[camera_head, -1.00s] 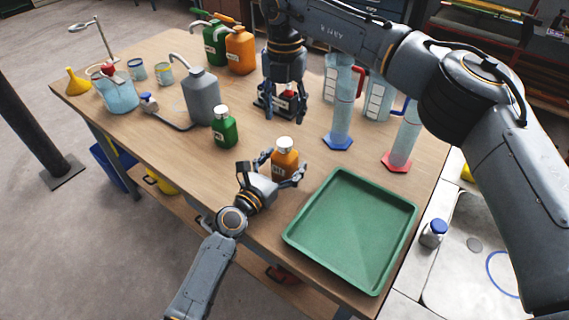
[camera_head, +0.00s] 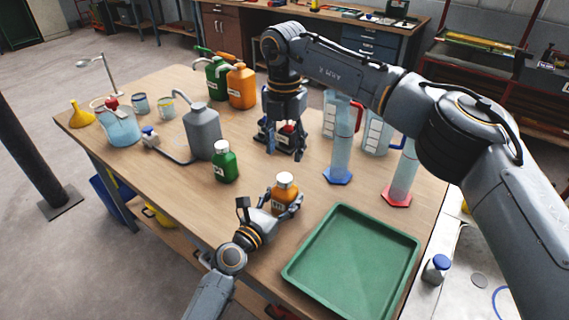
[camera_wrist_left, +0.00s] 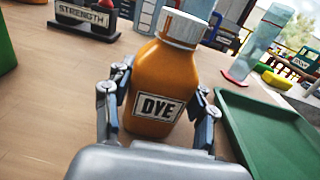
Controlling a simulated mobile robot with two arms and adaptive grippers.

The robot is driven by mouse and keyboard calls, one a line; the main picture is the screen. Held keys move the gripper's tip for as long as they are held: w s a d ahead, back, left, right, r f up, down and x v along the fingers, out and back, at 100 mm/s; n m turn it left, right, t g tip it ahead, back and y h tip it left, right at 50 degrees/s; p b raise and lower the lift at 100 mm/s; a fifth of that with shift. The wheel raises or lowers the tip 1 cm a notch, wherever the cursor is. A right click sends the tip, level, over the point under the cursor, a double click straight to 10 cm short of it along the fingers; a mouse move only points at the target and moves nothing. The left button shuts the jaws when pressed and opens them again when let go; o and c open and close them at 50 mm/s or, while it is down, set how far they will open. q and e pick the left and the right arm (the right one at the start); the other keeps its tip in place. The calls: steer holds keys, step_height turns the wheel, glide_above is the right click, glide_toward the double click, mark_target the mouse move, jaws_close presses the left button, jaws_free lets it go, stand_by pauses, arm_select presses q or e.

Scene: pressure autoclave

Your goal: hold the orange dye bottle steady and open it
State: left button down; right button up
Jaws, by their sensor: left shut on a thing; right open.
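The orange dye bottle (camera_head: 284,195) stands upright on the table with its white cap on. In the left wrist view the bottle (camera_wrist_left: 164,80) shows a "DYE" label and a ribbed white cap (camera_wrist_left: 184,28). My left gripper (camera_head: 280,208) is shut around the bottle's body, one finger on each side, with the cap left clear above. It also shows in the left wrist view (camera_wrist_left: 160,110). My right gripper (camera_head: 284,145) is open, pointing down above the table behind the bottle, apart from it and near a dark stand with a red item (camera_head: 290,130).
A green tray (camera_head: 352,285) lies right of the bottle. A green bottle (camera_head: 225,162) and a grey jug (camera_head: 203,132) stand to the left. Tall cylinders with a blue base (camera_head: 338,176) and a red base (camera_head: 397,197) stand right of my right gripper.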

mark_target(285, 177)
steer(key=m, duration=0.3)
steer(key=shift+m, duration=0.4)
steer(key=m, duration=0.7)
steer(key=shift+m, duration=0.4)
steer(key=m, duration=0.4)
steer(key=shift+f, duration=4)
